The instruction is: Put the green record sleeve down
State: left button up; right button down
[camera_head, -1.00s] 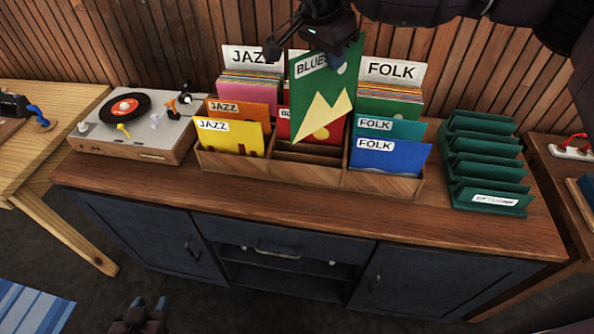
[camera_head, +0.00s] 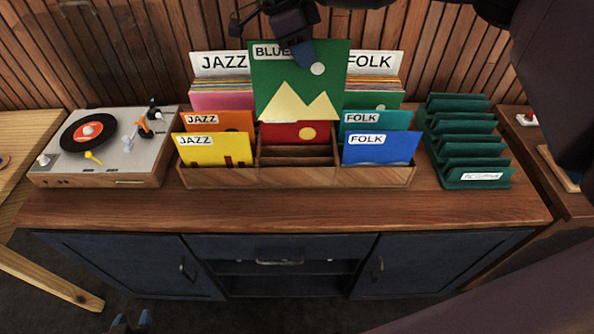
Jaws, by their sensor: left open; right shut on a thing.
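The green record sleeve (camera_head: 275,82), labelled BLUES, hangs nearly upright above the middle section of the wooden record bin (camera_head: 300,178). My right gripper (camera_head: 303,48) is shut on its top edge. The sleeve's lower edge overlaps the top of a red sleeve (camera_head: 290,134) in that section; I cannot tell whether they touch. The front slots of the middle section look empty. The sleeve hides what stands behind it. My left gripper (camera_head: 132,322) is open and empty at the bottom left, low in front of the cabinet, partly cut off by the picture edge.
Yellow (camera_head: 210,150) and orange JAZZ sleeves stand left in the bin, blue (camera_head: 378,149) and teal FOLK sleeves right. A record player (camera_head: 105,160) stands left on the cabinet top (camera_head: 290,208), a green slotted rack (camera_head: 470,150) right. The front strip of the top is clear.

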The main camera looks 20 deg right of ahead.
aim_at(303, 119)
notch_tip(303, 119, down, 15)
jog(key=shift+w+a+f+p, duration=0.1)
jog(key=shift+a+f+p, duration=0.05)
jog(key=shift+p, duration=0.45)
notch_tip(303, 119, down, 5)
jog(key=shift+r, duration=0.15)
jog(key=shift+f, duration=0.4)
jog(key=shift+f+b, duration=0.2)
jog(key=shift+b, duration=0.2)
jog(key=c, duration=1.3)
grip_release()
